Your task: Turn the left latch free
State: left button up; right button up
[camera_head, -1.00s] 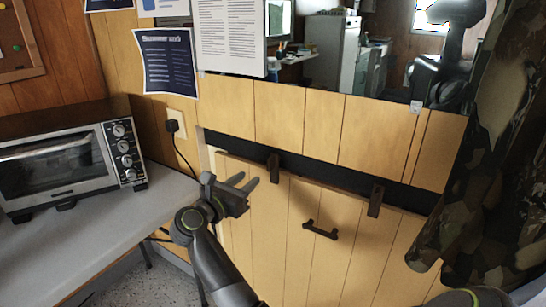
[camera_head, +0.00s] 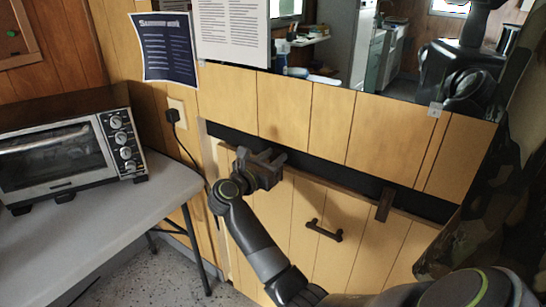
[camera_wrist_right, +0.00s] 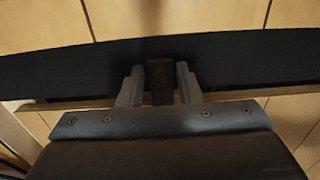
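The left latch, a short dark brown block, shows in the right wrist view (camera_wrist_right: 160,82). It stands upright across the black gap above the lower wooden panel (camera_head: 290,215). In the head view my right gripper (camera_head: 272,162) covers it. In the right wrist view the two grey fingers of my right gripper (camera_wrist_right: 159,85) stand apart, one on each side of the latch, with narrow gaps. The right latch (camera_head: 385,205) is a similar dark block, upright at the panel's top edge. A dark handle (camera_head: 324,230) is on the panel. My left gripper is not in view.
A toaster oven (camera_head: 65,150) stands on a grey table (camera_head: 100,225) at the left. A plug and cord (camera_head: 174,118) hang from the wall beside it. Camouflage cloth (camera_head: 470,225) hangs at the right. Wooden boards (camera_head: 320,120) run above the black gap.

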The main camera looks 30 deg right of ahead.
grip_shut()
